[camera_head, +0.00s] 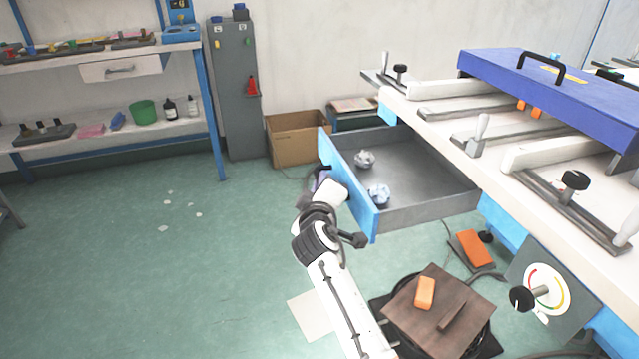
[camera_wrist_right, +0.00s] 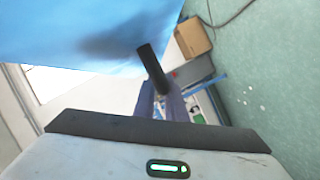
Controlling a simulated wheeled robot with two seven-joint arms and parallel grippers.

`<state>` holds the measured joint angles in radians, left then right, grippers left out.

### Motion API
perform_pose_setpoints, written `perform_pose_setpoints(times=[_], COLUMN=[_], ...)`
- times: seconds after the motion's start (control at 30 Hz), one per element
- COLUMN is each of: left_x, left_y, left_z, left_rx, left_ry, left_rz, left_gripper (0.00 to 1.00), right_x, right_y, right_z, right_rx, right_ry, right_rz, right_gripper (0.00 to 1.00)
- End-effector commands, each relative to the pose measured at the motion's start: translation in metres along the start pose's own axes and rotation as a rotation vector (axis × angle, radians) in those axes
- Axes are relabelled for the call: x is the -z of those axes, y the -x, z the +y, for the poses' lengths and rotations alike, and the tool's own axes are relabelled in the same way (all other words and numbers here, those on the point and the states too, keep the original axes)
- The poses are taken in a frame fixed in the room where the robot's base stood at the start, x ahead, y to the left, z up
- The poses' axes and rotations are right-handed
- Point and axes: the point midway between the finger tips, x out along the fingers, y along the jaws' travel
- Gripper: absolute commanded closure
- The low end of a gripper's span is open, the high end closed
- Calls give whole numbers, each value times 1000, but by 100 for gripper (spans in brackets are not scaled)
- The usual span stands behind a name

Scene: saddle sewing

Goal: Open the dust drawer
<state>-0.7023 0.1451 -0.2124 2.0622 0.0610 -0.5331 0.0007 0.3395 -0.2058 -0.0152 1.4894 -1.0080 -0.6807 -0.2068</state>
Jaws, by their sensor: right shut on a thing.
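The dust drawer (camera_head: 430,212) is pulled far out from under the workbench in the head view. It has a blue front (camera_head: 350,187) and a grey inside holding two crumpled balls, one grey (camera_head: 365,159) and one pale blue (camera_head: 379,194). My right gripper (camera_head: 320,181) is at the outer side of the blue front, shut on the drawer's handle. In the right wrist view the black handle (camera_wrist_right: 150,62) stands between the fingers (camera_wrist_right: 160,102), close to the blue front. My left gripper is not in view.
The workbench (camera_head: 470,120) with clamps and a blue cover stands at the right. A cardboard box (camera_head: 297,140) is behind the drawer. A stool (camera_head: 440,312) with an orange block and an orange pedal (camera_head: 474,248) are near my arm. The floor at left is mostly clear.

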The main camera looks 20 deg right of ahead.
Motion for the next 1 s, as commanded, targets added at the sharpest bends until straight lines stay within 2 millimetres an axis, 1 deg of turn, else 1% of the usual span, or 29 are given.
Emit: perform_pose_setpoints(times=[0.23, 0.27, 0.33, 0.37, 0.63, 0.73, 0.87, 1.0], left_x=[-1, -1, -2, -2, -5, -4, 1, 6], left_y=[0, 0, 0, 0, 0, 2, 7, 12], left_z=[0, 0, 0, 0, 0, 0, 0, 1], left_rx=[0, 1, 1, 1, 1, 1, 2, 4], left_ry=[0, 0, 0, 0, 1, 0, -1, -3], left_rz=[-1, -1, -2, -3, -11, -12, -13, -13], left_gripper=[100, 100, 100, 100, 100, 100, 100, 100], right_x=[0, 0, 0, 0, 1, 5, 17, 34], right_y=[0, 0, 0, 0, 0, 2, 6, 13], right_z=[-1, -1, -1, -1, 0, 6, 25, 52], right_rx=[3, 3, 3, 2, 1, 0, -1, -7], right_ry=[-1, -1, -1, -1, -1, -2, -3, -4], right_rz=[-2, -1, -1, -1, 1, 2, 4, 8], right_gripper=[100, 84, 72, 71, 71, 71, 71, 71])
